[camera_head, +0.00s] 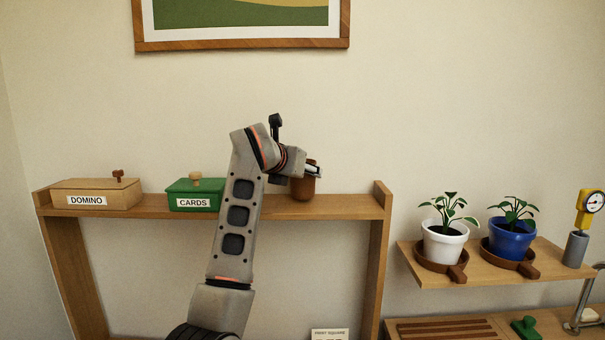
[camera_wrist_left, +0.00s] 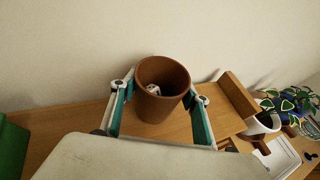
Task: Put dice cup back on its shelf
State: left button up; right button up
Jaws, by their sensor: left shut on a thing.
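The dice cup (camera_head: 303,188) is brown and upright at the right part of the wooden shelf (camera_head: 346,207). My left gripper (camera_head: 313,171) is shut on the cup near its rim, from the left in the head view. In the left wrist view the cup (camera_wrist_left: 163,103) sits between the two fingers of the gripper (camera_wrist_left: 165,92), with a white die (camera_wrist_left: 153,89) inside. The cup's base is at the shelf top; I cannot tell whether it touches or hovers slightly. My right gripper is not in view.
A DOMINO box (camera_head: 97,193) and a green CARDS box (camera_head: 196,194) stand left of the cup on the shelf. The shelf has raised ends. Potted plants (camera_head: 444,245) stand on a lower shelf (camera_head: 475,272) at the right. A framed picture (camera_head: 240,44) hangs above.

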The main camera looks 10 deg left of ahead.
pick_arm(q)
jog(key=shift+f, duration=0.35)
jog(key=shift+f, duration=0.15)
jog(key=o, duration=1.1)
jog(key=b+v, duration=0.2)
jog(key=v, duration=1)
